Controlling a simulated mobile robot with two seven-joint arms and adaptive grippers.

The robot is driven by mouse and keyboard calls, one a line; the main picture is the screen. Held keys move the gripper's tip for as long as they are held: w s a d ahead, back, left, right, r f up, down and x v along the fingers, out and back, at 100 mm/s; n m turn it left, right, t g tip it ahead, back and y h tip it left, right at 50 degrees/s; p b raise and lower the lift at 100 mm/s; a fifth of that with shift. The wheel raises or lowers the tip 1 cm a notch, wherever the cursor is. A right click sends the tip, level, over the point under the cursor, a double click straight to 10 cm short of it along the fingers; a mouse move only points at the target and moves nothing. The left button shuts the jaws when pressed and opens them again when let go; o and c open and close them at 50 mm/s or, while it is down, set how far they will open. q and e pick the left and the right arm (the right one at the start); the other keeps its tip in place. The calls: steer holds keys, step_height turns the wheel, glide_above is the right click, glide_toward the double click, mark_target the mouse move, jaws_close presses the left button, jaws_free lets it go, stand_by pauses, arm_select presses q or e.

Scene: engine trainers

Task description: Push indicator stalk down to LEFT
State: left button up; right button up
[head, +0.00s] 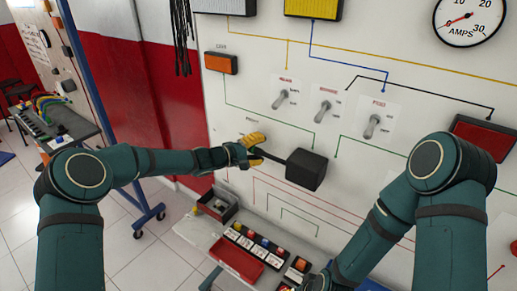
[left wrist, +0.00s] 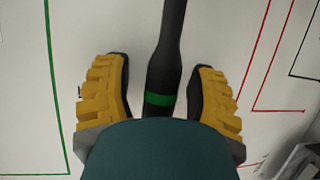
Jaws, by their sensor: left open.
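The black indicator stalk (head: 275,157) juts left from a black box (head: 306,170) on the white panel, its outer end slightly higher in the picture. My left gripper (head: 256,147), with yellow fingers, is at the stalk's outer end. In the left wrist view the open fingers (left wrist: 160,95) lie on either side of the stalk (left wrist: 172,50), near its green band (left wrist: 159,100). Gaps show beside the stalk, so it is not clamped. My palm hides the stalk's tip. My right arm reaches down to the bottom edge, where its gripper is mostly cut off.
Toggle switches (head: 326,106) and an orange lamp (head: 221,63) are on the panel above. A red tray (head: 237,262) and small coloured parts lie on a bench below. A blue stand (head: 150,217) is at the left. The panel around the stalk is clear.

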arm_select(q)
jaws_close()
steer(key=shift+w+d+f, duration=0.1)
arm_select(e)
steer(key=shift+w, duration=0.1)
arm_select(q)
steer(key=shift+f, duration=0.1)
arm_select(e)
steer(key=shift+f, duration=0.1)
